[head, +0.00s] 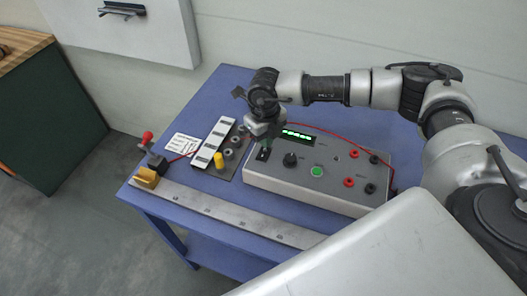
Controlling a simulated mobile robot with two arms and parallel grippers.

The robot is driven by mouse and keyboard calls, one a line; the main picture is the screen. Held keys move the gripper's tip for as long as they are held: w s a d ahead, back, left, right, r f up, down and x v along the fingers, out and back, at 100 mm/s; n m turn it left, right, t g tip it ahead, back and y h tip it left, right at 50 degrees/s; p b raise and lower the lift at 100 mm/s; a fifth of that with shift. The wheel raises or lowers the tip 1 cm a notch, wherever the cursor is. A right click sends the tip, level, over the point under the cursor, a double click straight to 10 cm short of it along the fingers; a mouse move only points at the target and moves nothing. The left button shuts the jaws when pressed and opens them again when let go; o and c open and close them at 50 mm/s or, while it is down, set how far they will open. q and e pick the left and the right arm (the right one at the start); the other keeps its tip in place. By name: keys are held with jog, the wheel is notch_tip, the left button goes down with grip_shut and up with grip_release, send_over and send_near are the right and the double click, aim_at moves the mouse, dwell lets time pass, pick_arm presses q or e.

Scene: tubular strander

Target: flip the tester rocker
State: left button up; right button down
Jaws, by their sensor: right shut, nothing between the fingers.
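The grey tester box (325,183) sits on the blue table, with a lit green display (298,135), a black knob (290,159), a round green button (316,172) and red and black sockets on its sloped top. The rocker (263,155) looks like a small black switch at the box's left end. My right gripper (267,143) is shut and empty, pointing down just above the rocker. I cannot tell whether its tips touch the rocker or which way the rocker is tipped. My left gripper is not in view.
Left of the box is a dark plate (236,165) with a pale strip (214,143), a yellow cap and grey knobs. A metal ruler bar (225,213) with a yellow block (146,178) runs along the front. A red cable (340,131) passes behind the box.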

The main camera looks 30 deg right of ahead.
aim_at(265, 150)
jog(key=shift+f+b, duration=1.15)
jog(key=shift+f, duration=0.2)
dwell(1.0)
jog(key=shift+s, duration=0.1)
jog(key=shift+r+p, duration=0.55)
jog(key=shift+r, duration=0.2)
jog(key=shift+r+p, duration=1.5)
jog(key=shift+r, duration=1.3)
jog(key=shift+f, duration=0.1)
